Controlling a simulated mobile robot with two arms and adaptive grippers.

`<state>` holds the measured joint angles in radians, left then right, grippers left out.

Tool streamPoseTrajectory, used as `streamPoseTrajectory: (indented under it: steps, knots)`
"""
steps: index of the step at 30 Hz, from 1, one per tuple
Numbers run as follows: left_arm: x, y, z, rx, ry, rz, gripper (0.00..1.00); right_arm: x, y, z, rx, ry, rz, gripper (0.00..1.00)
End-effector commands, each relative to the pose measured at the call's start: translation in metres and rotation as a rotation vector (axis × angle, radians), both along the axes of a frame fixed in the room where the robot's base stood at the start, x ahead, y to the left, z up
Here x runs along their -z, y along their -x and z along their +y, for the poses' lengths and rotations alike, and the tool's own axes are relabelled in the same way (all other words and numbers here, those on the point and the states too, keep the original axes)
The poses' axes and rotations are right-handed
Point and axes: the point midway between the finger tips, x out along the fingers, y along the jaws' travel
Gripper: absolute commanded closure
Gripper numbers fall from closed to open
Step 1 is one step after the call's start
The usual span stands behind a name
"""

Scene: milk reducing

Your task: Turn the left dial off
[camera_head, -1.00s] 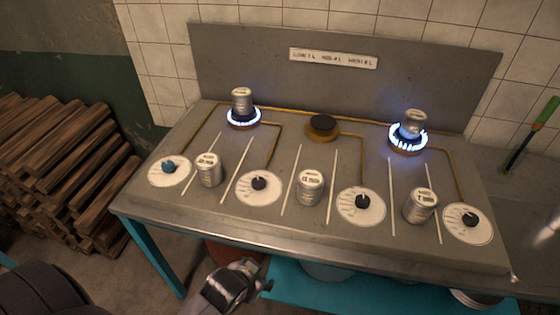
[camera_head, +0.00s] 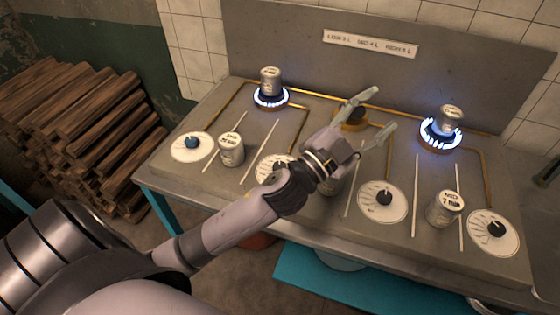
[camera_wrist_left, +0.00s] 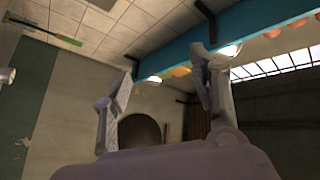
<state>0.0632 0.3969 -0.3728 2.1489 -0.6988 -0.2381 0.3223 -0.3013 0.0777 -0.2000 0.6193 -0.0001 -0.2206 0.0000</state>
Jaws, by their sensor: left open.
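The leftmost dial (camera_head: 192,147) is a white disc with a dark blue knob, flat on the front left of the grey stove top. My left gripper (camera_head: 380,108) is open and empty, raised above the middle of the stove, well to the right of that dial. Its open fingers also show in the left wrist view (camera_wrist_left: 163,65), with nothing between them. The arm partly hides a second dial (camera_head: 268,168). Two more dials, one right of the middle (camera_head: 382,202) and one at the far right (camera_head: 493,232), are in plain view. My right gripper is not in view.
Metal cans stand over the lit left burner (camera_head: 270,97) and the lit right burner (camera_head: 440,134). Other cans stand between the dials, at left (camera_head: 231,150) and right (camera_head: 444,209). A log pile (camera_head: 80,130) lies left of the stove.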

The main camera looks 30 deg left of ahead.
Motion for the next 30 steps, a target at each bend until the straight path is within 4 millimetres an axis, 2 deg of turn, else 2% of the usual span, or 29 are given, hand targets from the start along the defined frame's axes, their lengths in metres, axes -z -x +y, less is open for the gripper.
streamPoseTrajectory:
  steps: [1,3,6,8,10,12,14,17,20,22,24,27,30]
  knots:
    - [-0.02,0.001,-0.018,0.077,-0.07,-0.1,0.46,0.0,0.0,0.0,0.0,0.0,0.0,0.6]
    - [-0.038,0.008,-0.046,0.197,-0.176,-0.224,0.46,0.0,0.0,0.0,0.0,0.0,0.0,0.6]
    - [-0.046,0.023,-0.081,0.374,-0.351,-0.363,0.46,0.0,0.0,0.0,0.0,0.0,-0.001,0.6]
    - [-0.041,0.031,-0.098,0.481,-0.47,-0.425,0.46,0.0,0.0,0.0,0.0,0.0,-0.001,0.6]
    - [-0.028,0.04,-0.111,0.604,-0.619,-0.473,0.46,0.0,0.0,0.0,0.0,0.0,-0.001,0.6]
    - [-0.009,0.044,-0.116,0.721,-0.779,-0.493,0.46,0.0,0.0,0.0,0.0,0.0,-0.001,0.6]
    - [0.011,0.046,-0.112,0.816,-0.922,-0.485,0.46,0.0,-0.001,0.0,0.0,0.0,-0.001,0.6]
    - [0.046,0.041,-0.089,0.957,-1.166,-0.418,0.46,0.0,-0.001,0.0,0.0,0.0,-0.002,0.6]
    - [0.076,0.03,-0.044,1.067,-1.408,-0.28,0.46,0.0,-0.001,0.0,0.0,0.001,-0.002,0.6]
    - [0.089,0.021,-0.003,1.123,-1.569,-0.143,0.46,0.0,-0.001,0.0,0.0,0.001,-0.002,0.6]
    - [0.095,0.014,0.044,1.158,-1.708,0.019,0.46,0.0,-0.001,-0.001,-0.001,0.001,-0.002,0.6]
    - [0.092,0.01,0.107,1.177,-1.855,0.263,0.46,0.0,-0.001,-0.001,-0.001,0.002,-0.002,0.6]
    - [0.082,0.012,0.157,1.172,-1.937,0.474,0.46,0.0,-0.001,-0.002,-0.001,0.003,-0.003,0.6]
